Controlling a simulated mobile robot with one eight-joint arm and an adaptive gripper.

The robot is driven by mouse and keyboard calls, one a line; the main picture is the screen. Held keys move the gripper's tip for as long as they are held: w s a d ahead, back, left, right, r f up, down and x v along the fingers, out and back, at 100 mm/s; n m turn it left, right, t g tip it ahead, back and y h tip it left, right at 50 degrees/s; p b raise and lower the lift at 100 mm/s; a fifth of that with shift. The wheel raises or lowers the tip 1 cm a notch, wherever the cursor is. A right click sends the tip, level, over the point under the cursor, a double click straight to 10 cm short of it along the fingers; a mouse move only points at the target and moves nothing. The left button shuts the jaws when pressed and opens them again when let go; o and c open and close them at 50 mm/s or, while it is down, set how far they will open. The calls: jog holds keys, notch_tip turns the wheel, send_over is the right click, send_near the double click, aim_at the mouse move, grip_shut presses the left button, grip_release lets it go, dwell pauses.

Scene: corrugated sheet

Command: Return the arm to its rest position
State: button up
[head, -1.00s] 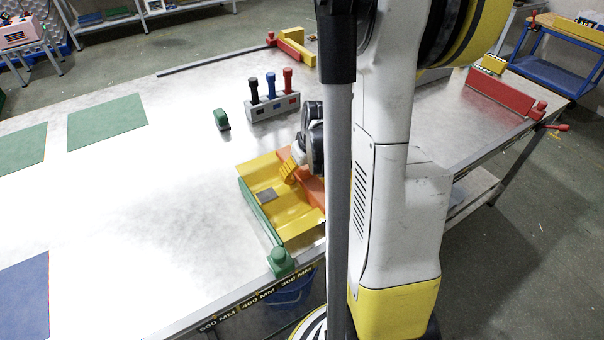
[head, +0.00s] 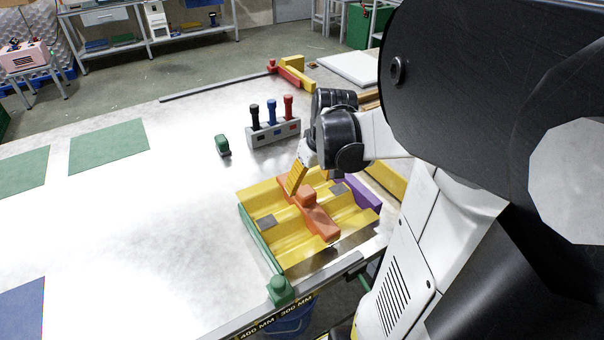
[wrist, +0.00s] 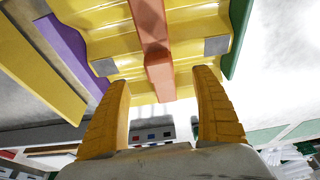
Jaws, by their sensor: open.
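My gripper (head: 296,180) is just above the yellow corrugated sheet (head: 267,225), at its far side near the end of an orange bar. The bar also shows in the wrist view (wrist: 151,30), ahead of the fingertips. Whether a finger touches anything is hard to tell. My arm hides part of the table at the right.
A green bar (head: 262,240) and a purple bar (head: 362,192) flank the sheet. A grey holder (head: 273,134) with black, blue and red handles stands behind it, beside a small green block (head: 223,146). Green mats (head: 108,147) lie at the left. The table's left middle is clear.

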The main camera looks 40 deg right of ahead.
jog(key=shift+s+r, duration=0.2)
jog(key=shift+r, duration=0.35)
jog(key=shift+a, duration=0.15)
jog(key=s+a+r+n+t, duration=0.1)
jog(key=a+r+t, duration=0.1)
jog(key=a, duration=1)
jog(key=s+a+r+n+t, duration=0.1)
jog(key=s+a+r, duration=0.1)
jog(key=a, duration=1)
jog(key=shift+a+r+n+t+y, duration=0.25)
jog(key=shift+r+n+t+y, duration=0.15)
jog(key=shift+r, duration=0.45)
